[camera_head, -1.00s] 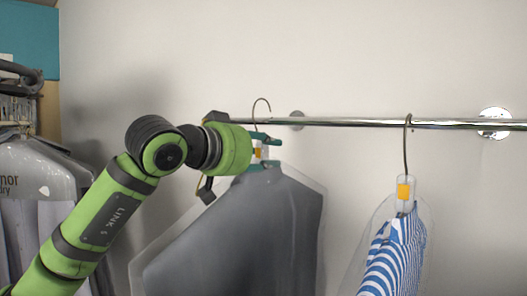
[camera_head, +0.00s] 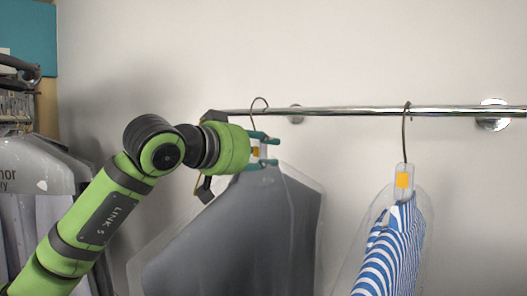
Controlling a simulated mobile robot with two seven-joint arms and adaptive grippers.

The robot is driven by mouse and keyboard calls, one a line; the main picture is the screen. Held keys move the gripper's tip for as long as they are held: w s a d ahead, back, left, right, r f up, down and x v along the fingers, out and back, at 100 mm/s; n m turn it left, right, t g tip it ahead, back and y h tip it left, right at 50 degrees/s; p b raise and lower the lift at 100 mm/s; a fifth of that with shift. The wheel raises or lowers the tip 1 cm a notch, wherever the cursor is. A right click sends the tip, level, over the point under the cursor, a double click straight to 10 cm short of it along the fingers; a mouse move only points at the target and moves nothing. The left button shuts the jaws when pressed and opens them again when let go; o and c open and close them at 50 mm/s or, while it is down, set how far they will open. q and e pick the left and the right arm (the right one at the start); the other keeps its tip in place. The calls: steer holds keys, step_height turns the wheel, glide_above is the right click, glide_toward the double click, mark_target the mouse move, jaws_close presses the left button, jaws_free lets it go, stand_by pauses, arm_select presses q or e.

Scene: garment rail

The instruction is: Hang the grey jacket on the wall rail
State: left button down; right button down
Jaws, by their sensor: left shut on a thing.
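The grey jacket (camera_head: 235,235), in a clear cover, hangs from a wire hanger whose hook (camera_head: 259,101) rises just above the wall rail (camera_head: 335,111). The hook crosses the rail near its left end. I cannot tell whether it rests on the rail or is only in front of it. My left gripper (camera_head: 268,150) has its teal fingers shut on the white tagged neck of this hanger, just below the rail. The jacket's lower part is out of the picture. My right gripper is not in view.
A blue-and-white striped shirt (camera_head: 392,250) in a clear cover hangs on the rail to the right, with an orange tag. The rail between the two hangers is clear. Other covered garments (camera_head: 35,165) hang at the far left, behind my arm.

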arm_select(q)
steer(key=shift+f+b, duration=0.45)
stand_by(0.3)
steer(key=c, duration=0.8)
jaws_free()
steer(key=shift+s, duration=0.1)
steer(key=shift+c, duration=0.2)
steer(key=shift+f, duration=0.25)
steer(key=shift+s+a+r, duration=0.1)
steer(key=shift+s+a, duration=0.2)
steer(key=v, duration=1.1)
steer(key=shift+s+r, duration=0.15)
steer(key=shift+s, duration=0.1)
